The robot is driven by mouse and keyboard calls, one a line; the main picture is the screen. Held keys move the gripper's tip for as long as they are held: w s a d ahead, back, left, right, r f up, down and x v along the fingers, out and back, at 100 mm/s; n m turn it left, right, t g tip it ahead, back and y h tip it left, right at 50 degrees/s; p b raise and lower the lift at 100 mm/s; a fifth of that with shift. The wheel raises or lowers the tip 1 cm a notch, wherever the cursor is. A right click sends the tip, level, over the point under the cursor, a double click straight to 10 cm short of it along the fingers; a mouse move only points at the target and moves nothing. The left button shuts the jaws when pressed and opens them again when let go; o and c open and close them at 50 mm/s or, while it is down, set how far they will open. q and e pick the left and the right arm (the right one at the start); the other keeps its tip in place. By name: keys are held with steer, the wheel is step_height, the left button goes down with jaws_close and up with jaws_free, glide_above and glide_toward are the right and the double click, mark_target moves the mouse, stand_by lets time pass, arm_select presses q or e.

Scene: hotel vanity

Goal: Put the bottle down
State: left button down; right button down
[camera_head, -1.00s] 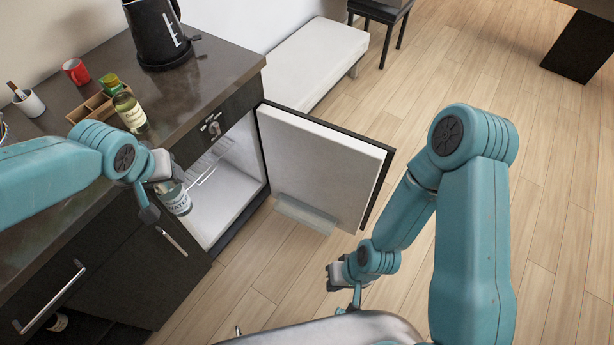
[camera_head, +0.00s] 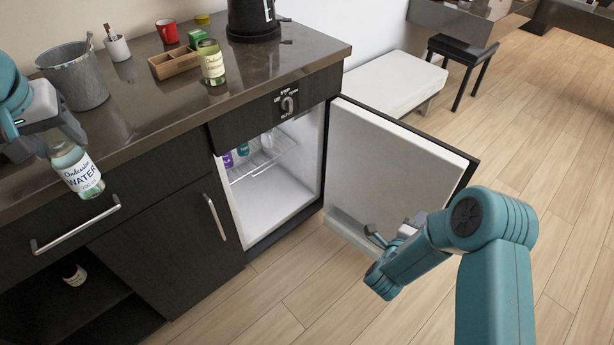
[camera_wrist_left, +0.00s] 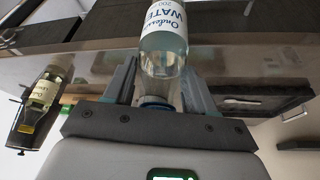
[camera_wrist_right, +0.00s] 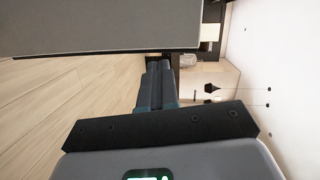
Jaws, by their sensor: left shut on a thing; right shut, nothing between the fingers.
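A clear water bottle with a white label (camera_head: 79,171) is held by my left gripper (camera_head: 45,140), in front of the counter edge at the left of the head view. The left wrist view shows the bottle (camera_wrist_left: 164,45) between the two fingers, which are shut on its neck end. The bottle is tilted in the head view. My right gripper (camera_head: 392,238) is near the open fridge door, and the right wrist view shows its fingers (camera_wrist_right: 158,82) together with nothing between them.

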mark_target(452, 180)
arm_select(q)
steer(key=shift+s+a+r, duration=0.25)
steer(key=shift+s+a, duration=0.05)
steer(key=shift+s, duration=0.3)
steer(key=shift+a+f+b, duration=0.1)
steer(key=shift+f+b, duration=0.15)
steer(key=shift+b, duration=0.25)
arm_select(e)
steer(key=w+d, duration=0.3)
steer(key=w+d+m+h, duration=0.1)
steer(key=w+d, duration=0.3)
steer(key=w+d+r+m, duration=0.1)
steer(key=w+d, duration=0.2)
steer(key=shift+w+d+h, duration=0.15)
steer(key=shift+d+h, duration=0.25)
steer(key=shift+f, duration=0.1)
